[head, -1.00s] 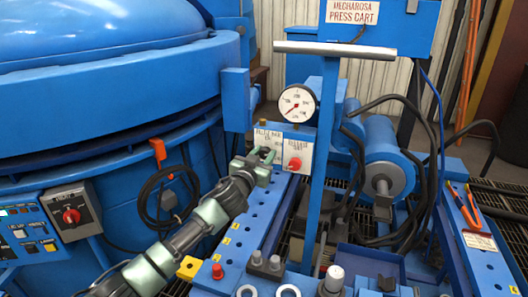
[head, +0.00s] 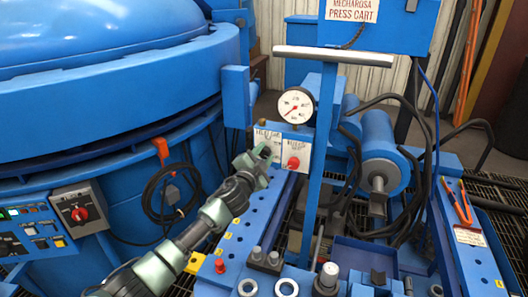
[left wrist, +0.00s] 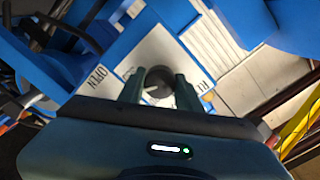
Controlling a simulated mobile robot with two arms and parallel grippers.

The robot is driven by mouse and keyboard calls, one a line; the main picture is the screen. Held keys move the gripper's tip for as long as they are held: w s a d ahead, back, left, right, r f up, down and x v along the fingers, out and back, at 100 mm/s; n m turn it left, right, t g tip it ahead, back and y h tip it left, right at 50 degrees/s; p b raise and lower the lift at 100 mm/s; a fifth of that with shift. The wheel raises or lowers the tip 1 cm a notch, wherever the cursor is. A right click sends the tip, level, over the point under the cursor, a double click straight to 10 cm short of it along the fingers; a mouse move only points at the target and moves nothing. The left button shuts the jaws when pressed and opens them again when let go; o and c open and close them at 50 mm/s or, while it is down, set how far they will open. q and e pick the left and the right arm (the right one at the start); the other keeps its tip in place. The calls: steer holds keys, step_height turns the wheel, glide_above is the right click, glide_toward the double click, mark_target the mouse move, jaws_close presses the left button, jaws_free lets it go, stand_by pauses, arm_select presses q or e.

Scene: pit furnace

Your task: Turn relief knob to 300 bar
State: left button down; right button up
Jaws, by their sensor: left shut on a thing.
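A pressure gauge (head: 296,105) with a white dial and a red needle stands on the press cart; its numbers are too small to read. Below it are two white label plates. A red knob (head: 293,162) sits on the right plate. My left gripper (head: 266,153) is at the left plate, in front of its lower part. In the left wrist view its two fingers (left wrist: 160,88) are shut around a round dark grey knob (left wrist: 158,78) with a pale mark, on a white plate (left wrist: 135,62) with partly readable lettering. My right gripper is not in view.
A blue upright with a grey crossbar (head: 333,56) stands right of the gauge. The big blue furnace (head: 110,90) fills the left, and a hose-fed cylinder (head: 380,150) stands right.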

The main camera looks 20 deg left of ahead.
arm_select(q)
steer(key=shift+m, duration=0.5)
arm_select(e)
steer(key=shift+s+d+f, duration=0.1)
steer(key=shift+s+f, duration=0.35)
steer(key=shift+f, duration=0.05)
arm_select(q)
steer(key=c, duration=1)
jaws_free()
steer(key=shift+o, duration=0.2)
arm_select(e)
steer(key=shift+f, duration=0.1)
